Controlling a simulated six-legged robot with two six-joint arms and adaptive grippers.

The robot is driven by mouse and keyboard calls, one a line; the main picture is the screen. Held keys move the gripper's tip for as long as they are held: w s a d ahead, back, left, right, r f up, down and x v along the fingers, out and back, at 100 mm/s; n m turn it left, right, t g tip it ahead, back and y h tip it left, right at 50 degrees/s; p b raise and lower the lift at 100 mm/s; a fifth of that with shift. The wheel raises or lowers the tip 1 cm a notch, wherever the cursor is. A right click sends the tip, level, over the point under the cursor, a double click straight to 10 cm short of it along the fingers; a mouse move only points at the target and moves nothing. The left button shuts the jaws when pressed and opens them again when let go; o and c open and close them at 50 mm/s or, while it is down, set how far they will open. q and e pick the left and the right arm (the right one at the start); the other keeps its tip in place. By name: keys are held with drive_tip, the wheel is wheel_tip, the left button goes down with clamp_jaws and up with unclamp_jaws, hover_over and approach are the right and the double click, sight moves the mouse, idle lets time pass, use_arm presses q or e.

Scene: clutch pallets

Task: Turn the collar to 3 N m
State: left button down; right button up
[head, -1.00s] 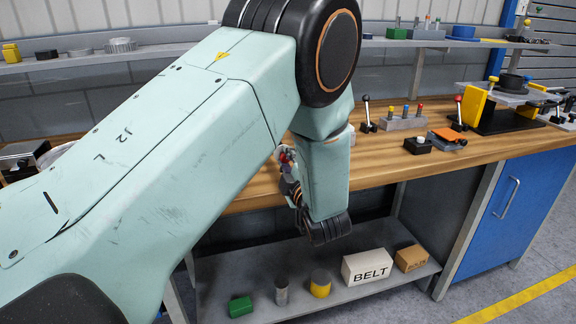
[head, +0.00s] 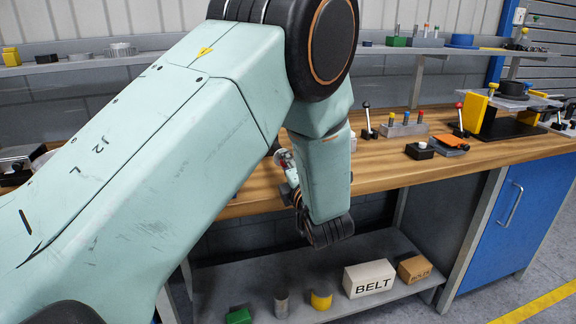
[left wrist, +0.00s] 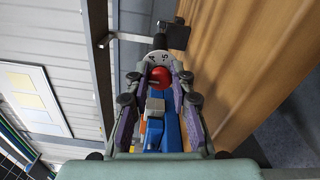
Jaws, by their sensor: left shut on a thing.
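In the left wrist view, a pale collar (left wrist: 158,58) with dark numerals, a 4 and a 5 among them, sits beyond a red rounded part (left wrist: 160,77). My left gripper (left wrist: 158,68) has its fingertips closed in at both sides of the collar and is shut on it. A black part stands beyond the collar. Blue and orange pieces lie between the fingers nearer the camera; I cannot tell what they belong to. In the head view, my left gripper (head: 286,162) is mostly hidden behind my own arm, over the bench. The collar's setting mark is not readable. My right gripper is not in view.
The wooden bench (head: 385,178) carries a lever (head: 367,122), a rack with coloured pegs (head: 405,128), a black block (head: 420,151) and a yellow-sided fixture (head: 475,112). The lower shelf holds a BELT box (head: 370,279) and smaller parts. Blue cabinet (head: 515,205) at right.

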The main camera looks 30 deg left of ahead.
use_arm(q)
drive_tip(key=c, duration=1.2)
unclamp_jaws()
drive_tip(key=shift+o, duration=0.2)
